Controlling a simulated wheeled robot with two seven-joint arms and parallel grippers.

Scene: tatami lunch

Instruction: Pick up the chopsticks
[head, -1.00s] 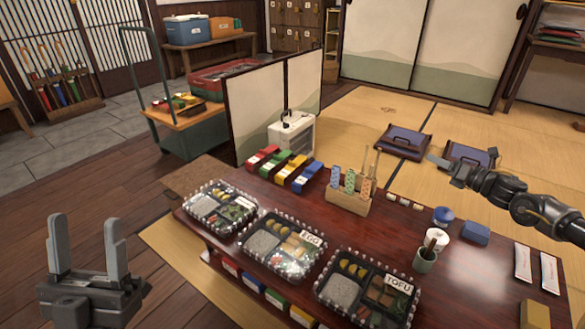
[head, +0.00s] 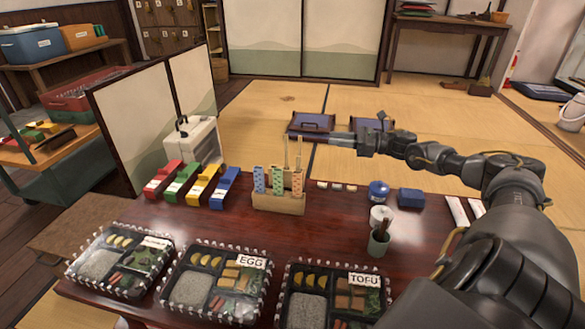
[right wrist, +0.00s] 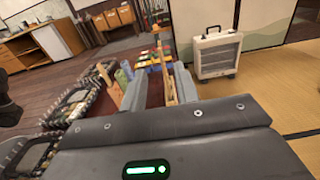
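A wooden holder (head: 280,204) stands on the low table, with patterned sleeves in it. Thin light sticks that look like the chopsticks (head: 286,153) rise upright from its back right part. My right gripper (head: 342,140) is beyond and to the right of the holder, above the table's height, its fingers pointing left. In the right wrist view its two fingers (right wrist: 160,90) are apart. Upright wooden sticks (right wrist: 166,62) show in the gap between them, seemingly ahead of the tips; I see no contact. My left gripper is not in view.
Bento boxes (head: 215,285) line the table's near edge. Coloured boxes (head: 190,184) lie left of the holder. A cup (head: 378,242), a blue pot (head: 378,190) and white packets (head: 457,211) are to the right. A white heater (head: 196,141) and a folding screen (head: 130,125) stand behind.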

